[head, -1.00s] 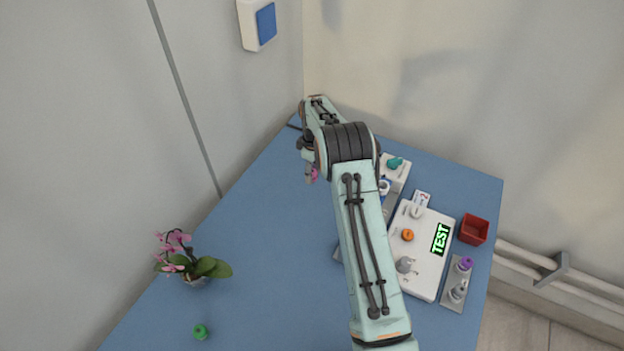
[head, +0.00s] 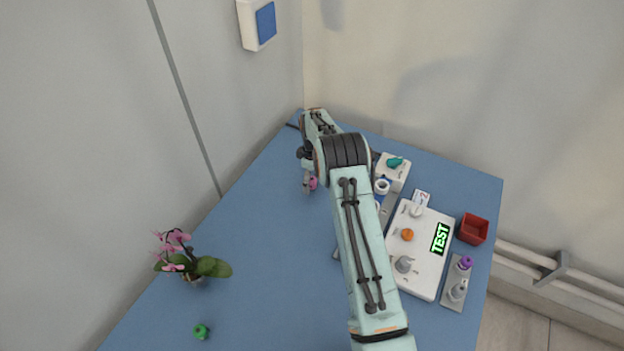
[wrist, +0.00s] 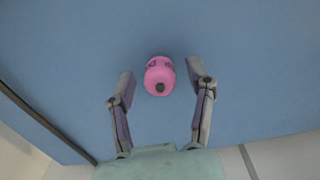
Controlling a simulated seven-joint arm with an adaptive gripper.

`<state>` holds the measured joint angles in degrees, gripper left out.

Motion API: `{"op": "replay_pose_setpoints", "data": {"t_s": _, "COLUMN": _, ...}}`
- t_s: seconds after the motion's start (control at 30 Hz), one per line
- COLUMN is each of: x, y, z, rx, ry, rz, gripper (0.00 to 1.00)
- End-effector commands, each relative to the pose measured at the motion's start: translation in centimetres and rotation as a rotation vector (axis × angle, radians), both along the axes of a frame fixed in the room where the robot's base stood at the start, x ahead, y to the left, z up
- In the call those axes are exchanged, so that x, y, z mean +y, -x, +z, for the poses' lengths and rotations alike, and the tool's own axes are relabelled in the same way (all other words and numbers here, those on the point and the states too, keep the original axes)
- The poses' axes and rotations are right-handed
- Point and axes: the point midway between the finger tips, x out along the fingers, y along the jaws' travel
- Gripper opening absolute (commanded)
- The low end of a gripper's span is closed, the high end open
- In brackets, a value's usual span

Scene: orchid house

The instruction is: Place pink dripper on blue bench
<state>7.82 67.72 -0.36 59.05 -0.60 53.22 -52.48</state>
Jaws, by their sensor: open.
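The pink dripper (wrist: 160,76) lies between the fingertips of my gripper (wrist: 161,70) in the wrist view, with a clear gap on each side. Its dark round tip faces the camera. In the head view only a small pink part (head: 313,184) shows beside my gripper (head: 308,182), low over the far left part of the blue bench (head: 265,230). My gripper is open. The dripper appears to be at the bench top, though its underside is hidden.
To the right are a white panel (head: 425,265) with a green TEST display, a red box (head: 473,229), and a grey holder (head: 452,295) with a purple-topped piece. A pink orchid (head: 190,258) and a green piece (head: 201,331) stand at left. The bench middle is clear.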

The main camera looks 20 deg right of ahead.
Motion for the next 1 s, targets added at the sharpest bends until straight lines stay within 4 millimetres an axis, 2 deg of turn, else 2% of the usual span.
{"op": "replay_pose_setpoints", "data": {"t_s": 0.17, "x": 0.0, "y": -0.1, "z": 1.6, "rx": -0.003, "ry": 0.000, "rz": 0.000, "gripper": 0.54}}
{"op": "replay_pose_setpoints", "data": {"t_s": 0.4, "x": 0.0, "y": -0.1, "z": 7.1, "rx": -0.004, "ry": 0.001, "rz": 0.000, "gripper": 0.54}}
{"op": "replay_pose_setpoints", "data": {"t_s": 0.6, "x": 0.0, "y": -0.1, "z": 10.8, "rx": -0.004, "ry": 0.001, "rz": 0.000, "gripper": 0.54}}
{"op": "replay_pose_setpoints", "data": {"t_s": 0.7, "x": 0.0, "y": 0.0, "z": 11.8, "rx": -0.002, "ry": 0.001, "rz": 0.000, "gripper": 0.54}}
{"op": "replay_pose_setpoints", "data": {"t_s": 0.9, "x": 0.1, "y": 0.2, "z": 12.7, "rx": 0.000, "ry": 0.000, "rz": -0.004, "gripper": 0.54}}
{"op": "replay_pose_setpoints", "data": {"t_s": 1.0, "x": 0.6, "y": 1.2, "z": 14.6, "rx": -0.004, "ry": -0.004, "rz": -0.036, "gripper": 0.54}}
